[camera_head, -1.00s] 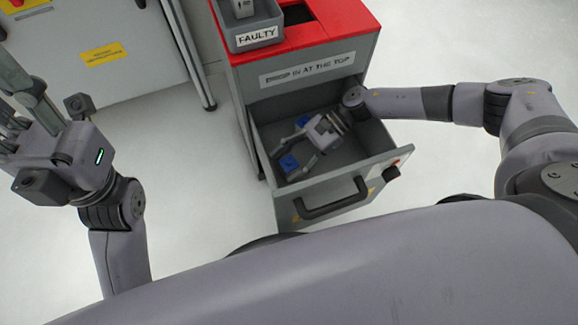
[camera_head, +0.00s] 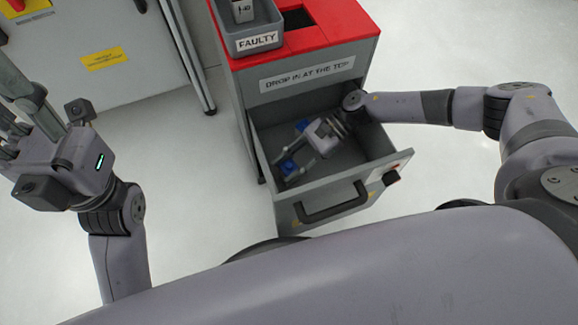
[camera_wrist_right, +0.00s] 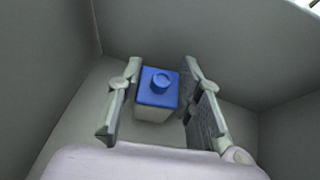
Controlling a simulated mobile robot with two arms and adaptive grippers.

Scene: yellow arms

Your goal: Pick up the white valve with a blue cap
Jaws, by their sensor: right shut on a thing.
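The white valve with a blue cap (camera_wrist_right: 158,96) stands in the open drawer, between the fingers of my right gripper (camera_wrist_right: 161,72) in the wrist view. The fingers are shut on its sides. In the head view my right gripper (camera_head: 290,165) reaches down into the drawer, and the blue cap (camera_head: 287,168) shows at its fingertips, partly covered. A second blue patch (camera_head: 303,125) shows beside the gripper body; I cannot tell what it is. My left gripper (camera_head: 35,115) is at the left edge, away from the drawer; its finger opening is unclear.
The grey drawer (camera_head: 375,172) has walls close around my right gripper. Above it is a red cabinet top (camera_head: 345,22) with a dark opening. A grey bin marked FAULTY (camera_head: 257,42) stands on it, holding a whitish object. Floor on both sides is clear.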

